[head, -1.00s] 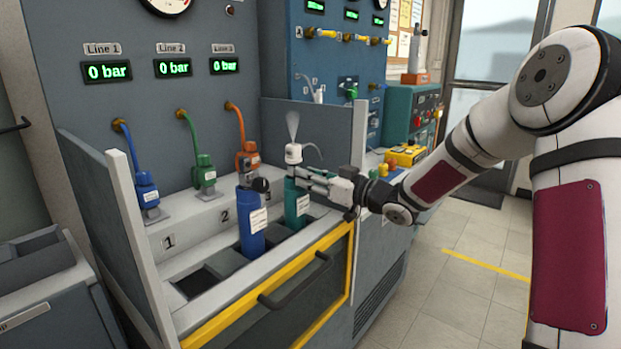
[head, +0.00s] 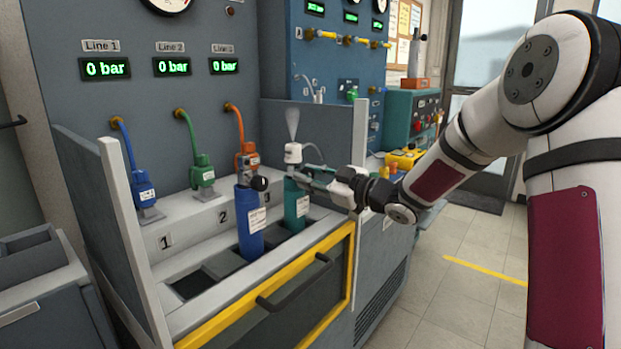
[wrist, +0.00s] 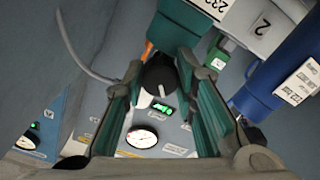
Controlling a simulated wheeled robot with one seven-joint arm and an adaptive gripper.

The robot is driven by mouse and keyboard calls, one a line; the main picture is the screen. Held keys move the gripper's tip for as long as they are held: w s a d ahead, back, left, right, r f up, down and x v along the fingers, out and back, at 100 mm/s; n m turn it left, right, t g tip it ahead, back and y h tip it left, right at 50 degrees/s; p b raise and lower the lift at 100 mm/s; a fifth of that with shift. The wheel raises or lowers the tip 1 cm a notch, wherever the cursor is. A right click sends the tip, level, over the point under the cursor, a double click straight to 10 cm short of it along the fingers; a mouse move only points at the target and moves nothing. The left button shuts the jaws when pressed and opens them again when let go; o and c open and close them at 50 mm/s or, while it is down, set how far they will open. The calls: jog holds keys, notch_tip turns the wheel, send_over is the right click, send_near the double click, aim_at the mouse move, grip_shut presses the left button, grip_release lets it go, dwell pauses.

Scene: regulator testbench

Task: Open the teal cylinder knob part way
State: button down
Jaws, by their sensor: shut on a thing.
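The teal cylinder (head: 296,215) stands upright in the bench's slot row, right of the blue cylinder (head: 250,232). A white fitting (head: 293,152) sits on its top, with a pale plume (head: 292,122) rising above it. My gripper (head: 308,180) reaches in from the right at the cylinder's top. In the wrist view its fingers (wrist: 160,88) close around the dark knob (wrist: 158,74), beside the teal cylinder body (wrist: 183,28). The fingers hide the knob in the head view.
Blue (head: 143,187), green (head: 203,173) and orange (head: 248,152) hose connectors stand on the ledge behind. The Line 1 display (head: 105,69) and the other two read 0 bar. A yellow-edged front panel with a dark handle (head: 295,282) lies in front. A side wall (head: 358,145) stands right.

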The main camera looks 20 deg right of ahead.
jog(key=c, duration=1.3)
grip_release()
jog(key=v, duration=1.2)
